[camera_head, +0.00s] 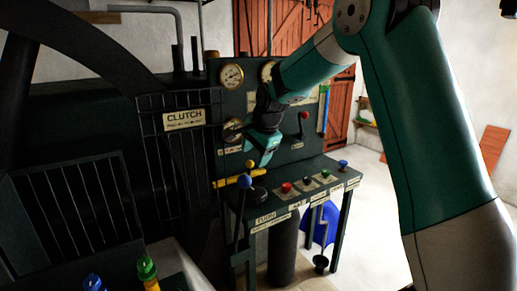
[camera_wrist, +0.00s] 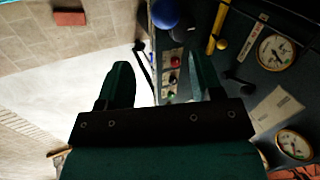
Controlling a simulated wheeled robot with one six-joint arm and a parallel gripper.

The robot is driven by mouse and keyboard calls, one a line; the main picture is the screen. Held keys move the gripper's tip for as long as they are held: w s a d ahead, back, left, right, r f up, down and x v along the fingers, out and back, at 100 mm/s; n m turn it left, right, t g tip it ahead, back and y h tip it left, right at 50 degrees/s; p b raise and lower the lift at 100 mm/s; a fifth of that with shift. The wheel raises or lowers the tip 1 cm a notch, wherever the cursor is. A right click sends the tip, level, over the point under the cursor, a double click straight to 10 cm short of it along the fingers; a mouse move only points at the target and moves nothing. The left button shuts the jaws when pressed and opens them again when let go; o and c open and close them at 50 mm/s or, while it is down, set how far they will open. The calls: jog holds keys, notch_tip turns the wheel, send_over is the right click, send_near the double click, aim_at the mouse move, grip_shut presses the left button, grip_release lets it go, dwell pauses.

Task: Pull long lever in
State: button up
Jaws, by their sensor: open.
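A long dark lever with a blue ball knob (camera_head: 245,183) stands upright at the left end of the console. In the wrist view a large blue ball (camera_wrist: 165,13) shows at the top, beyond my fingers; it looks like the same knob. My gripper (camera_head: 263,153) is in front of the gauge panel, above and slightly right of the blue knob, apart from it. In the wrist view my gripper (camera_wrist: 163,77) has its two fingers spread with nothing held between them. I cannot tell which lever the task calls long.
A yellow bar (camera_head: 232,181) lies just behind the blue knob. The console (camera_head: 283,207) carries several coloured buttons. A red-knobbed lever (camera_head: 303,122) and gauges (camera_head: 231,76) are on the panel. The barred clutch guard (camera_head: 180,155) stands left. Open floor lies right.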

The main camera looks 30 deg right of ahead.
jog(key=shift+v, duration=1.75)
